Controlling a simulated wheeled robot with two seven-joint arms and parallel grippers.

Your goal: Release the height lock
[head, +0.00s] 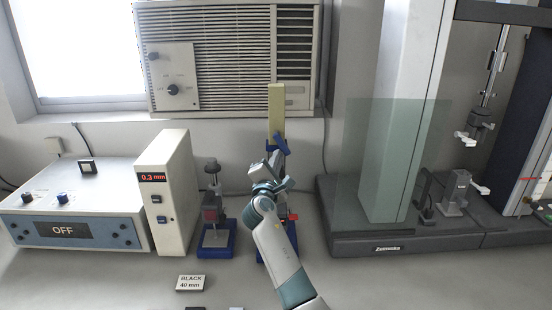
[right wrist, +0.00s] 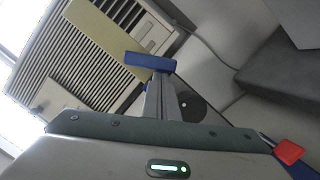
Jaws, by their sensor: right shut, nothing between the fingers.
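A stand with a blue base (head: 264,247) and a tall tan bar (head: 276,108) stands on the bench behind my right arm. A blue crosspiece (head: 281,147) sits below the bar; it also shows in the right wrist view (right wrist: 150,62). A small red part (head: 293,216) is low on the stand's right side, and a red piece also shows at the lower right of the wrist view (right wrist: 289,151). I cannot tell which part is the height lock. My right gripper (head: 264,166) is shut and empty in front of the stand, below the crosspiece. My left gripper is out of view.
A smaller blue-based stand (head: 216,240), a white unit reading 0.3 mm (head: 175,195) and a box reading OFF (head: 75,215) stand to the left. A BLACK 40 mm card (head: 190,283) lies in front. A large Zumonics machine (head: 390,240) stands to the right.

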